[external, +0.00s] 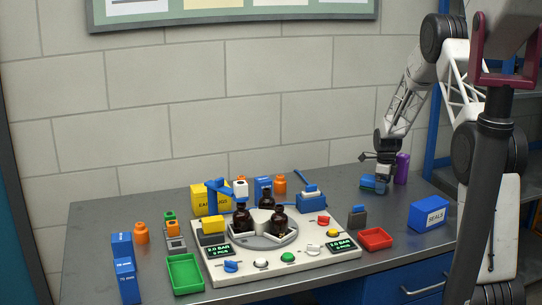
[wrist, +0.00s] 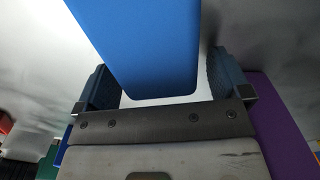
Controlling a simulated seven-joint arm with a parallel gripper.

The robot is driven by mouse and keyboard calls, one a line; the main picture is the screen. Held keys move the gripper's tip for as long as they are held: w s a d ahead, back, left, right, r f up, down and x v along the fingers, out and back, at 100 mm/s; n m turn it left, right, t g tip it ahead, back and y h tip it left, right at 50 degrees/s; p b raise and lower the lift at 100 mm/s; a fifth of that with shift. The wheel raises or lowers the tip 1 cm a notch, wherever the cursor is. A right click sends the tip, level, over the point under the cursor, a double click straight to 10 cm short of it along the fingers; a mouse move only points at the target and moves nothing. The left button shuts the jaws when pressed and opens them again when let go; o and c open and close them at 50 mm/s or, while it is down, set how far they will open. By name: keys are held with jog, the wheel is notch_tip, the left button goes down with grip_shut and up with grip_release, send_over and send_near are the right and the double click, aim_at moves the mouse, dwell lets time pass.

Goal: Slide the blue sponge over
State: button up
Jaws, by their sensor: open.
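The blue sponge (external: 367,181) lies on the grey table at the back right, partly hidden by my gripper (external: 379,182). In the wrist view, a plain blue block face, which looks like the sponge (wrist: 150,45), reaches in from the top between the two fingers of my gripper (wrist: 160,88). The fingers stand apart, one on each side of it, with a visible gap at both sides. Whether either finger touches it lower down cannot be told.
A blue SEALS box (external: 428,214), a red tray (external: 375,238) and a white panel with bottles (external: 330,262) stand nearer the front.

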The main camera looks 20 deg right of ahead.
jog(key=shift+r, duration=0.15)
jog(key=shift+r, duration=3.8)
jog(key=shift+s+a+r+n, duration=0.25)
jog(key=shift+a+r+n, duration=0.05)
jog(key=shift+r, duration=0.2)
jog(key=s+a+r+n+t, duration=0.1)
jog(key=s+a+r+n, duration=0.6)
jog(key=s+r, duration=0.35)
jog(key=s+a+r+n, duration=0.65)
jog(key=s+r, duration=0.35)
jog(key=s, duration=0.2)
jog(key=s+a+n, duration=0.2)
jog(key=s+n, duration=0.2)
jog(key=s, duration=0.5)
jog(key=s+a+r+n+t, duration=0.1)
jog(key=s+a+n, duration=0.2)
jog(key=s, duration=0.6)
jog(key=s+a+n, duration=0.3)
jog(key=s+n, duration=0.2)
jog(key=s, duration=0.4)
jog(key=shift+s+a+r+n+t, duration=0.15)
jog(key=shift+s+r+n+t, duration=0.15)
jog(key=shift+s+r+n, duration=0.05)
